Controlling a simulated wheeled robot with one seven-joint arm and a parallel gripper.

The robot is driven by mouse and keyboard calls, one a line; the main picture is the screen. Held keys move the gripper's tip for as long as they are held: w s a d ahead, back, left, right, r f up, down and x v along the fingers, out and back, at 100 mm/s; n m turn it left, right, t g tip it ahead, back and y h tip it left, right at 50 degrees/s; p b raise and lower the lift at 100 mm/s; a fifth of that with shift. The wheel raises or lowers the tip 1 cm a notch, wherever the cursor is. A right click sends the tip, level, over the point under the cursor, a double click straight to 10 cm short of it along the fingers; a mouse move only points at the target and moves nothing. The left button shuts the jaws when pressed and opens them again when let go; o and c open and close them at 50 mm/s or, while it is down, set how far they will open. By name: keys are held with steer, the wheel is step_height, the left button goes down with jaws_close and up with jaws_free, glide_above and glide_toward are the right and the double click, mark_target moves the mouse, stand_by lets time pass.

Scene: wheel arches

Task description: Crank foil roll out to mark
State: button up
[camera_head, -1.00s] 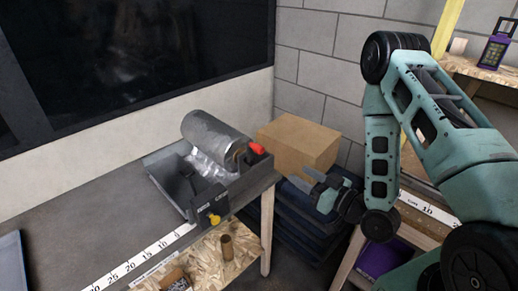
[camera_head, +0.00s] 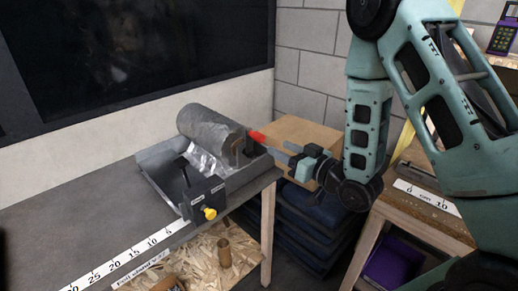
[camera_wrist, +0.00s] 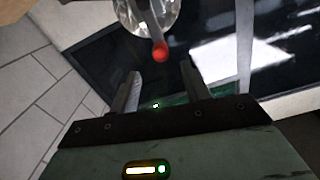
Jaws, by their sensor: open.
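The grey foil roll (camera_head: 208,130) sits in the dispenser tray (camera_head: 238,180) on the grey table. Foil (camera_head: 204,161) hangs from the roll towards the dark bar at the tray's front. The crank handle's red knob (camera_head: 257,137) sticks out at the roll's right end; it also shows in the wrist view (camera_wrist: 160,50), just beyond my fingertips. My gripper (camera_head: 280,152) is open and empty, just right of the red knob and pointing at it. A white measuring strip (camera_head: 120,258) with numbers runs along the table's front edge.
A yellow knob (camera_head: 210,213) is on the dispenser's front. A cardboard box (camera_head: 300,130) stands close behind my gripper. A wooden bench (camera_head: 420,215) with a scale is at the right. The table left of the dispenser is clear.

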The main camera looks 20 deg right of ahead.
mark_target(264, 139)
steer(key=b, duration=0.3)
steer(key=shift+w+a+f, duration=0.2)
steer(key=shift+w, duration=0.05)
steer(key=x, duration=0.3)
steer(key=p+x, duration=0.1)
steer(key=x, duration=0.1)
steer(key=p+x, duration=0.1)
steer(key=x, duration=0.2)
steer(key=shift+w+a+r, duration=0.1)
steer(key=shift+w+r, duration=0.15)
steer(key=shift+w, duration=0.1)
jaws_close()
steer(key=shift+w, duration=0.1)
